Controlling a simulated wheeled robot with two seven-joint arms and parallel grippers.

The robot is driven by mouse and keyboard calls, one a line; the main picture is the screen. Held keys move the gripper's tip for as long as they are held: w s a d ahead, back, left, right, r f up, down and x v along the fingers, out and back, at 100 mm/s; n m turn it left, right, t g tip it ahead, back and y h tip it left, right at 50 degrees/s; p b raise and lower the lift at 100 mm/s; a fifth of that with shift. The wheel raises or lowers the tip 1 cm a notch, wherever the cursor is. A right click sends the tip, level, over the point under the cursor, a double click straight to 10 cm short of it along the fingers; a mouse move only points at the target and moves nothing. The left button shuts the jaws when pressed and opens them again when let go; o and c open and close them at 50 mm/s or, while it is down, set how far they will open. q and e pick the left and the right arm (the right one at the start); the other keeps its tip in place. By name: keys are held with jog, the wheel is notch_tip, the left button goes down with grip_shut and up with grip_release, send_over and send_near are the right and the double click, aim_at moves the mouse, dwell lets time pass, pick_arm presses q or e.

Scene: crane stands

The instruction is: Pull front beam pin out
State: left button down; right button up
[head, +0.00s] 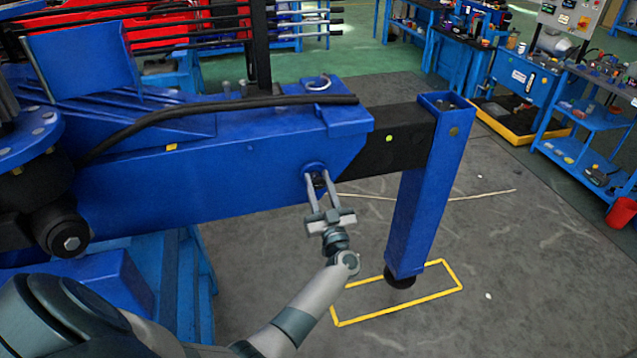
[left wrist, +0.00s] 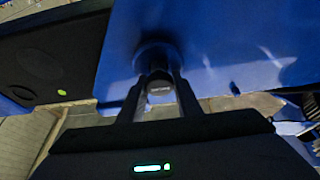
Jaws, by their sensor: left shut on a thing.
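The blue front beam (head: 240,150) runs across the head view, with a black inner beam (head: 400,138) coming out of its right end. The front beam pin (left wrist: 160,90) sits at a round collar (head: 314,168) on the beam's near face. My left gripper (head: 318,185) is at this collar, its two fingers reaching up to it. In the left wrist view the fingers are shut on the pin, in front of the blue beam face. How far the pin stands in the beam is hidden. My right gripper is not in view.
A blue upright leg (head: 425,190) hangs at the black beam's end, its dark foot (head: 400,281) over a yellow floor outline (head: 395,310). A black hose (head: 220,105) lies along the beam. Blue carts (head: 590,135) stand at right.

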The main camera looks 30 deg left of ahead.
aim_at(319, 180)
pick_arm(q)
jog(key=s+d+p, duration=0.2)
jog(key=s+d, duration=0.1)
jog(key=shift+d+f, duration=0.2)
jog(key=shift+d, duration=0.1)
jog(key=c, duration=1.7)
grip_release()
jog(key=o, duration=0.4)
jog(key=shift+s+d, duration=0.1)
jog(key=shift+c, duration=0.2)
jog(key=shift+r, duration=0.2)
jog(key=shift+f, duration=0.2)
